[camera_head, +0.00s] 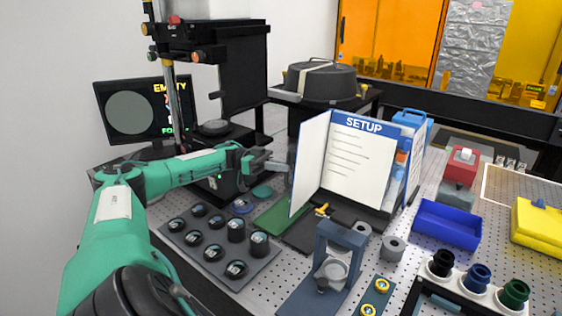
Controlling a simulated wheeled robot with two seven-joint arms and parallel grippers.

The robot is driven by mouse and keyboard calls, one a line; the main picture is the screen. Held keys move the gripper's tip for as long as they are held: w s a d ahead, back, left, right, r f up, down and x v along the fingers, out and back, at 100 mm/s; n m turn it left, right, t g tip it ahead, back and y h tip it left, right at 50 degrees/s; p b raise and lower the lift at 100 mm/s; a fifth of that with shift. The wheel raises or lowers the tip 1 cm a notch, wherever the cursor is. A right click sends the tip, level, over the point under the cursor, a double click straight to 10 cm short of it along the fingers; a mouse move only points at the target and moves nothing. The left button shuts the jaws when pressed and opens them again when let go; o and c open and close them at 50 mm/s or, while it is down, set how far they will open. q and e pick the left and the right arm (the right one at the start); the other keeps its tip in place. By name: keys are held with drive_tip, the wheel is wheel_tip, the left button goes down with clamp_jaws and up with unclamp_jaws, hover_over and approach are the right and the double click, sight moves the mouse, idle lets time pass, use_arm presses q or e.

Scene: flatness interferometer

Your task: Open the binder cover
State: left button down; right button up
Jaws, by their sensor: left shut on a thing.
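The binder (362,160) stands upright on the bench, with a white page headed "SETUP" facing me. Its white cover (310,160) is swung out to the left at an angle to the page. My left gripper (283,166) reaches in from the left and is shut at the outer left edge of the cover. The fingertips are small and partly hidden at that edge. My right gripper is not in view.
A tray of dark round parts (212,262) lies below my left arm. A blue-grey stand (340,255) is in front of the binder. A blue bin (446,225) and a yellow box (540,232) are at the right. Perforated bench shows between them.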

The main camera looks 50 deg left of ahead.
use_arm(q)
drive_tip(key=shift+w+a+r, duration=0.15)
drive_tip(key=shift+w+r, duration=0.05)
drive_tip(key=shift+r, duration=0.3)
drive_tip(key=c, duration=1.9)
unclamp_jaws()
drive_tip(key=shift+c, duration=0.2)
drive_tip(key=o, duration=0.4)
drive_tip(key=shift+w+f, duration=0.1)
drive_tip(key=shift+w, duration=0.2)
drive_tip(key=shift+c, duration=0.2)
drive_tip(key=shift+o, duration=0.5)
drive_tip(key=shift+w+d+f, duration=0.2)
drive_tip(key=shift+w+f, duration=0.05)
drive_tip(key=shift+w, duration=0.1)
drive_tip(key=shift+d, duration=0.1)
drive_tip(key=shift+s, duration=0.15)
drive_tip(key=shift+s+f, duration=0.1)
drive_tip(key=shift+f, duration=0.1)
drive_tip(key=shift+r, duration=0.1)
